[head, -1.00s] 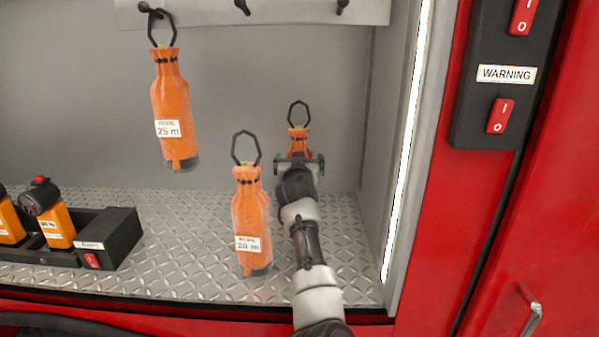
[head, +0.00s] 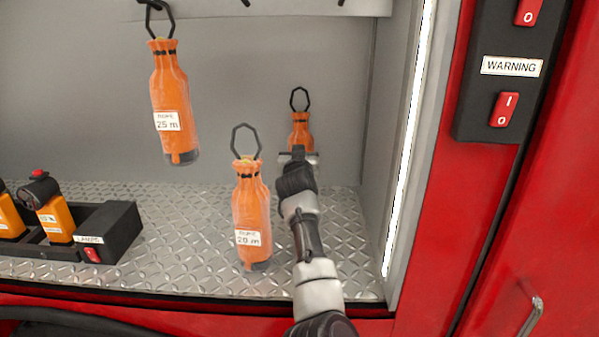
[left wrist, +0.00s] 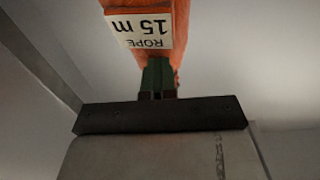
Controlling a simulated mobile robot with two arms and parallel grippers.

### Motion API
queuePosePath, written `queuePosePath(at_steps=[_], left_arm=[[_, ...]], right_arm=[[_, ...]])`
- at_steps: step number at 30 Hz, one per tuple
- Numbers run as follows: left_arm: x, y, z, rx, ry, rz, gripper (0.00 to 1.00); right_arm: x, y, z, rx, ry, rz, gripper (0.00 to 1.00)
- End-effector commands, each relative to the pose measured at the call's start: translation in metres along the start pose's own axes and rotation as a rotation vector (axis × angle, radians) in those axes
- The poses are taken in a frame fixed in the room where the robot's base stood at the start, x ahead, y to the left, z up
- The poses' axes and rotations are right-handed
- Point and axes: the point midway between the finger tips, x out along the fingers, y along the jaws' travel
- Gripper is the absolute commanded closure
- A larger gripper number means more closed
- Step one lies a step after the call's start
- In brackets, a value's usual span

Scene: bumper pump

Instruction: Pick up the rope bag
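The 15 m rope bag (head: 300,131) is orange with a dark hexagonal loop on top, at the back right of the compartment. Its lower part is hidden behind my left arm in the head view. In the left wrist view the bag (left wrist: 138,58) fills the top middle, its "ROPE 15 m" label upside down. My left gripper (head: 299,152) is at the bag; its green fingers (left wrist: 158,76) are close together on the narrow orange part. Whether the bag touches the floor is hidden. My right gripper is not in view.
A 20 m rope bag (head: 252,205) stands close left of my arm. A 25 m rope bag (head: 168,95) hangs from a hook at upper left. A black lamp holder (head: 112,230) is at left. A lit side wall (head: 405,150) bounds the right.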

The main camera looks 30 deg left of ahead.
Motion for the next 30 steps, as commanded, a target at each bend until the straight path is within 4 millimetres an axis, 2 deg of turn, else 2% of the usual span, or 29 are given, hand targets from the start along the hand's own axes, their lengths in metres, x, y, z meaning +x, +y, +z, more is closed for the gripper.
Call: queuePosePath(at_steps=[8,30], left_arm=[[0.0003,0.0003,0.0025,0.001,-0.005,0.001,1.0],[0.0003,-0.0003,-0.0013,0.0,0.003,-0.001,1.0]], right_arm=[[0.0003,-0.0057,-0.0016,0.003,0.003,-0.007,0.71],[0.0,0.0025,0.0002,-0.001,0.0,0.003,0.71]])
